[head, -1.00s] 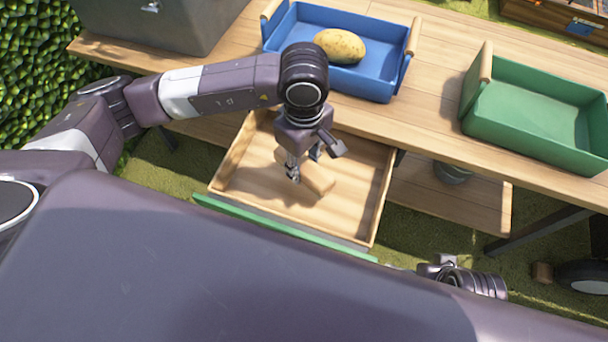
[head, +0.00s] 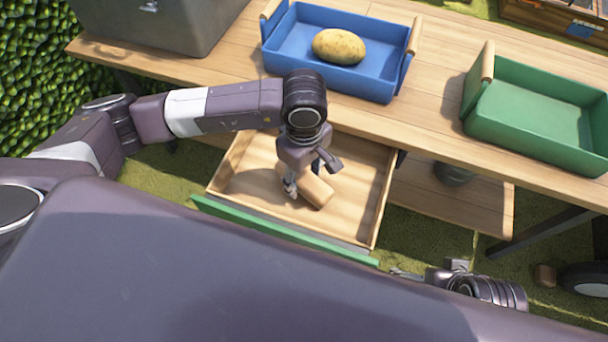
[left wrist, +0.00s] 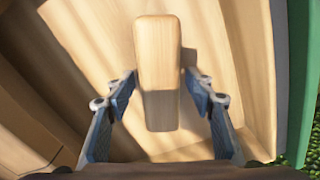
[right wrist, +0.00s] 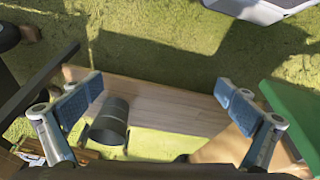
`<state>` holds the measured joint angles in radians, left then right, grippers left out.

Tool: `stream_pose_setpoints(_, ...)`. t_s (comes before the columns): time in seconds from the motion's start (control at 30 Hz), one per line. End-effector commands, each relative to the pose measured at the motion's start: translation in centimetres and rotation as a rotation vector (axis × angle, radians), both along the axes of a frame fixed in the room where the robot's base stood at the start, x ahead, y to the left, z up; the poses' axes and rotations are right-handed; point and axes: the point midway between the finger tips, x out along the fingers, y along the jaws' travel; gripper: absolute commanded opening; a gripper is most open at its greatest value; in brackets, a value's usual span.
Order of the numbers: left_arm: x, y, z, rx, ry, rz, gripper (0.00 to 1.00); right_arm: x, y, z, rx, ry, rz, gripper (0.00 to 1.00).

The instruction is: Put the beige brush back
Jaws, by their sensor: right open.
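The beige brush (head: 317,190) is a smooth block in the open wooden drawer (head: 345,215), which has a green front. It also shows in the left wrist view (left wrist: 158,65), below and between my left fingers. My left gripper (head: 303,184) is over the drawer, open, with a finger on each side of the brush and a visible gap on both sides. I cannot tell whether the brush lies flat on the drawer floor. My right gripper (right wrist: 160,92) is open and empty, low by the right end of the drawer front.
A blue tray (head: 380,87) with a potato (head: 338,46) and a green tray (head: 535,148) stand on the wooden table (head: 430,120). A grey box (head: 150,25) is at the back left. Under the table a lower shelf (head: 480,205) holds a dark cylindrical pot (right wrist: 110,122).

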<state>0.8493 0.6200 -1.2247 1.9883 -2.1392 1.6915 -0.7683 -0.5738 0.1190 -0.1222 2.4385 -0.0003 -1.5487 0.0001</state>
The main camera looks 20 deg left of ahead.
Motion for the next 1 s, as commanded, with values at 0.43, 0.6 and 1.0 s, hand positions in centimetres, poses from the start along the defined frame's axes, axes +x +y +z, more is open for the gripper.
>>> stream_pose_setpoints(0.43, 0.1, 0.0, 1.4, 0.000, -0.003, -0.001, 0.52, 0.2, 0.0, -0.2, 0.000, 0.001, 0.000, 1.00)
stream_pose_setpoints(0.6, 0.2, 0.0, 5.0, -0.001, -0.005, -0.001, 0.52, 0.8, 0.1, -2.7, -0.001, 0.017, 0.002, 1.00)
stream_pose_setpoints(1.0, 0.0, 0.0, 11.7, 0.000, -0.001, 0.000, 0.52, 1.2, 0.3, -6.3, -0.001, 0.034, 0.004, 1.00)
